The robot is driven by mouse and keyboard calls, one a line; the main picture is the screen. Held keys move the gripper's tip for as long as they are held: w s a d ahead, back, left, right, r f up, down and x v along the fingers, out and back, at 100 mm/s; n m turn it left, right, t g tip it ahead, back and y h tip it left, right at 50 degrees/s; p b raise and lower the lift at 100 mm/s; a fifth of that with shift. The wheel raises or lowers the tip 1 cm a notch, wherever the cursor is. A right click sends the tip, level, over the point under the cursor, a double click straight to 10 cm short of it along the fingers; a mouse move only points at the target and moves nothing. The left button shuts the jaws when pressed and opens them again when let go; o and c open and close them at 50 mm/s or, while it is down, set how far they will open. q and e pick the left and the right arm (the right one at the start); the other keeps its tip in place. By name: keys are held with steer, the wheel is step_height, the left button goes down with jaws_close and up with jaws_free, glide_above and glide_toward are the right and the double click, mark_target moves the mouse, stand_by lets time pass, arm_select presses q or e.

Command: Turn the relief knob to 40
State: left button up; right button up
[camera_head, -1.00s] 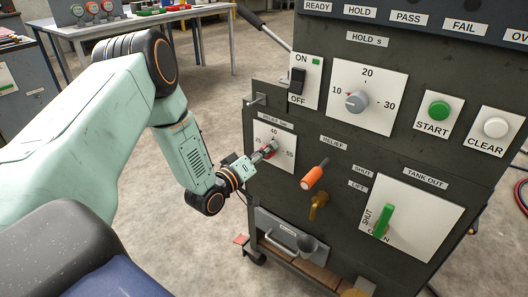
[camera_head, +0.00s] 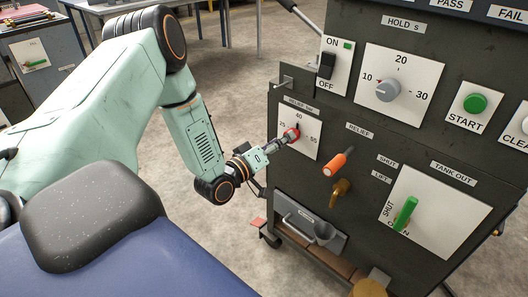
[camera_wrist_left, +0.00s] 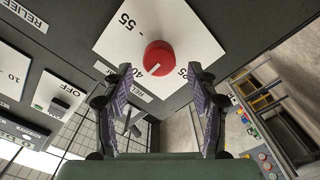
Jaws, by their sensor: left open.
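The relief knob (camera_head: 292,134) is red and sits on a white dial plate (camera_head: 306,150) marked 25, 40 and 55, at the upper left of the dark panel. In the left wrist view the knob (camera_wrist_left: 160,58) shows its white pointer line directed down-left, roughly toward the 40 mark. My left gripper (camera_head: 280,144) is at the dial. In the wrist view its open fingers (camera_wrist_left: 160,78) stand on either side of the knob's near edge, with visible gaps, not gripping it. My right gripper is out of view.
An orange-handled lever (camera_head: 338,163) and a brass fitting (camera_head: 340,190) stick out just right of the dial. Above are the ON/OFF switch (camera_head: 327,66) and grey hold knob (camera_head: 387,90). A green tank handle (camera_head: 405,213) is lower right.

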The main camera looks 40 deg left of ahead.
arm_select(q)
steer(key=s, duration=0.8)
steer(key=shift+s+a, duration=0.15)
steer(key=shift+a, duration=0.15)
steer(key=s+d+f+m+g, duration=0.1)
steer(key=s+d+f+g, duration=0.35)
steer(key=f, duration=0.25)
steer(key=s+d+f+m+g, duration=0.2)
steer(key=s+d+f+g, duration=0.2)
steer(key=f+g, duration=0.25)
steer(key=s+d+f+m+g, duration=0.2)
steer(key=s+d+g, duration=0.1)
steer(key=s, duration=0.7)
steer(key=s+d+f+m+g+y+p, duration=0.1)
steer(key=s+d+f+m+g, duration=0.1)
steer(key=s, duration=0.7)
steer(key=shift+s+d+m+g+y, duration=0.35)
steer(key=shift+d+g, duration=0.15)
steer(key=shift+g, duration=0.5)
